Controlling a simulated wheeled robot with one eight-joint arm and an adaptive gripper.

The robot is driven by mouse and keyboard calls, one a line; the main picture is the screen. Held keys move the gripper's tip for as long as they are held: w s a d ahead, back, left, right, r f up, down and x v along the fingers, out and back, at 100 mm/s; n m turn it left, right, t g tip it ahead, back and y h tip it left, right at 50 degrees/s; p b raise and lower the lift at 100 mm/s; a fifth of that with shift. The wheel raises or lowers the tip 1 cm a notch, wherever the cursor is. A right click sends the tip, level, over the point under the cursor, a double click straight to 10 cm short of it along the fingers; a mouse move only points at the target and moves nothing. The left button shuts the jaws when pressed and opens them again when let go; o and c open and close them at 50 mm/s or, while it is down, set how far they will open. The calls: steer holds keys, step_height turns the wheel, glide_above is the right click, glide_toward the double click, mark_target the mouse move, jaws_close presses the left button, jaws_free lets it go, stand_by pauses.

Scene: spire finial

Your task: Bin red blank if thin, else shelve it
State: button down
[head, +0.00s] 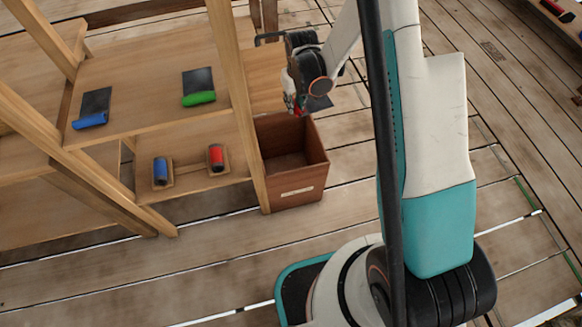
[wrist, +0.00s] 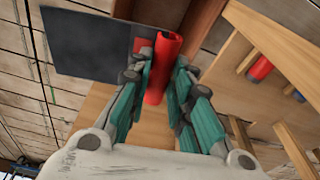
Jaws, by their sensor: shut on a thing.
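My gripper (head: 293,92) is shut on the red blank (head: 289,104). In the head view it is by the right post of the shelf unit, above the open brown bin (head: 308,190). In the wrist view the blank's red rounded grip (wrist: 158,85) lies between the fingers (wrist: 164,64). Its flat dark plate (wrist: 88,45) sticks out to the left; it also shows at the gripper's right in the head view. The plate's thickness cannot be told from these views. The bin has a pale label on its front, and its visible inside looks empty.
The wooden shelf (head: 150,110) holds a blue blank (head: 90,119) and a green blank (head: 199,98). Below, a blue cylinder (head: 160,172) and a red cylinder (head: 216,157) sit on small wooden pieces. The shelf posts stand close beside the bin. Plank floor is clear in front.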

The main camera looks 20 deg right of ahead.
steer(key=w+a+f+n, duration=0.1)
steer(key=w+f, duration=0.2)
steer(key=f, duration=0.8)
steer(key=w+f+n+b, duration=0.1)
steer(key=w+f, duration=0.2)
steer(key=f, duration=0.8)
steer(key=shift+w+a, duration=0.2)
steer(key=shift+a, duration=0.15)
steer(key=c, duration=1.4)
jaws_free()
steer(key=shift+o, duration=0.2)
steer(key=shift+r, duration=0.1)
step_height(320, 180, up, 12)
steer(key=s, duration=0.1)
steer(key=shift+s+d, duration=0.25)
steer(key=shift+s, duration=0.1)
